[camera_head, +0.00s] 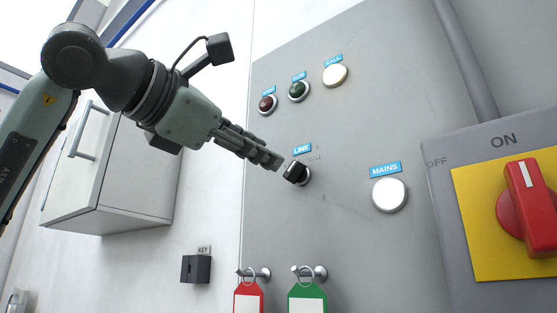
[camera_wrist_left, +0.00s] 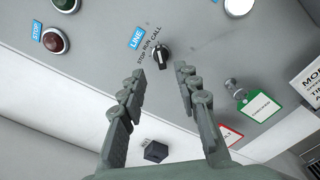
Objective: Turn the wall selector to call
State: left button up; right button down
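The wall selector is a small black knob (camera_head: 297,173) under a blue LINE label (camera_head: 302,149) on the grey wall panel. In the left wrist view the knob (camera_wrist_left: 163,55) sits beside the printed words STOP, RUN, CALL. Its handle seems to point toward the middle of these words, but I cannot tell exactly which. My left gripper (camera_head: 278,163) reaches in from the left, its fingertips close to the knob. In the left wrist view the gripper (camera_wrist_left: 161,74) is open, with the knob just beyond the gap between its fingertips. Contact is not visible. My right gripper is out of view.
Above are red (camera_head: 267,104), green (camera_head: 299,91) and white (camera_head: 335,75) buttons or lamps. A white MAINS lamp (camera_head: 389,195) and a red rotary switch (camera_head: 530,200) are right. Red (camera_head: 249,298) and green (camera_head: 307,302) tags hang below. A cabinet (camera_head: 110,180) stands left.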

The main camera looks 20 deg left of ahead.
pick_arm(q)
jog(key=v, duration=0.5)
dwell(0.6)
